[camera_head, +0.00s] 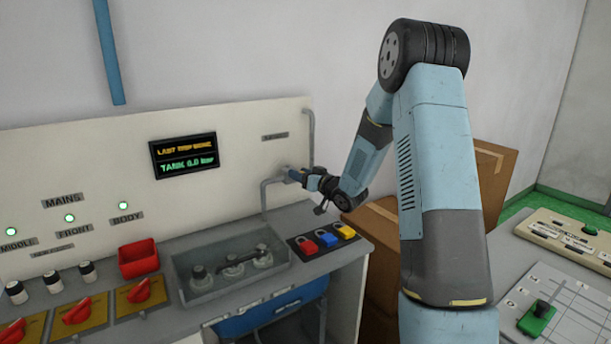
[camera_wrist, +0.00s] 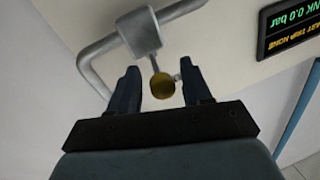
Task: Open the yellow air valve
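The air valve shows in the wrist view as a grey block (camera_wrist: 140,32) on a bent grey pipe. A round, dark yellow knob (camera_wrist: 162,86) on a thin stem lies between the two fingers of my gripper (camera_wrist: 160,68). The fingers are apart, with a gap visible on each side of the knob. In the head view my gripper (camera_head: 297,175) reaches the pipe at the right end of the panel. The valve is small there and mostly hidden by the gripper.
A display (camera_head: 184,156) reads "TANK 0.0 bar". Below the valve are a grey pipe (camera_head: 264,195) and a black strip with red, blue and yellow padlocks (camera_head: 344,230). A clear-lidded box (camera_head: 230,262) and red bin (camera_head: 139,259) stand left. Cardboard boxes (camera_head: 490,170) stand behind my arm.

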